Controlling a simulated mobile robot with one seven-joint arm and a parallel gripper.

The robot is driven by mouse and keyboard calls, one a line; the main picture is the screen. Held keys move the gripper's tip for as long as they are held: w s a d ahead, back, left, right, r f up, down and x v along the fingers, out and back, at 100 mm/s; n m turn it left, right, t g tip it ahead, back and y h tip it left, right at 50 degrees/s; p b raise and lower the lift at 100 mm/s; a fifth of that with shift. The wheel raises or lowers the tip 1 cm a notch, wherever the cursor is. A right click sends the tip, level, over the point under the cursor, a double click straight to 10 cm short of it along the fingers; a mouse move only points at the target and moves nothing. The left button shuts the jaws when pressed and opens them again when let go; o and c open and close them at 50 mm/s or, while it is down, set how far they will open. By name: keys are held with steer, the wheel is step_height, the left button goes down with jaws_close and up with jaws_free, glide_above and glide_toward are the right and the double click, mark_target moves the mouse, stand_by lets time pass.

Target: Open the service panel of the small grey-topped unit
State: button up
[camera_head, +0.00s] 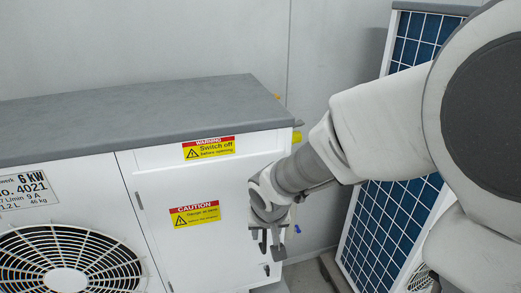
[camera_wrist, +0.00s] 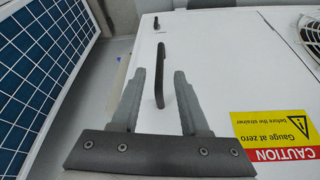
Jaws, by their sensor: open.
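The small unit has a flat grey top (camera_head: 140,115) and a white body. Its white service panel (camera_head: 160,205) takes up the right part of the front and looks closed. The panel (camera_wrist: 215,70) also fills much of the wrist view, upside down. A dark bar handle (camera_wrist: 160,75) stands on it. My gripper (camera_head: 269,250) is in front of the panel's right edge, fingers pointing down in the head view. In the wrist view my gripper (camera_wrist: 159,74) is open, and the handle appears between its fingers; I cannot tell the depth or any contact.
A smaller dark fitting (camera_wrist: 156,23) sits beyond the handle. The fan grille (camera_head: 65,262) is at left. A blue gridded unit (camera_head: 395,215) stands close at right, with a narrow floor gap between.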

mark_target(265, 240)
steer(key=b+x, duration=0.2)
steer(key=x, duration=0.5)
jaws_close()
stand_by(1.3)
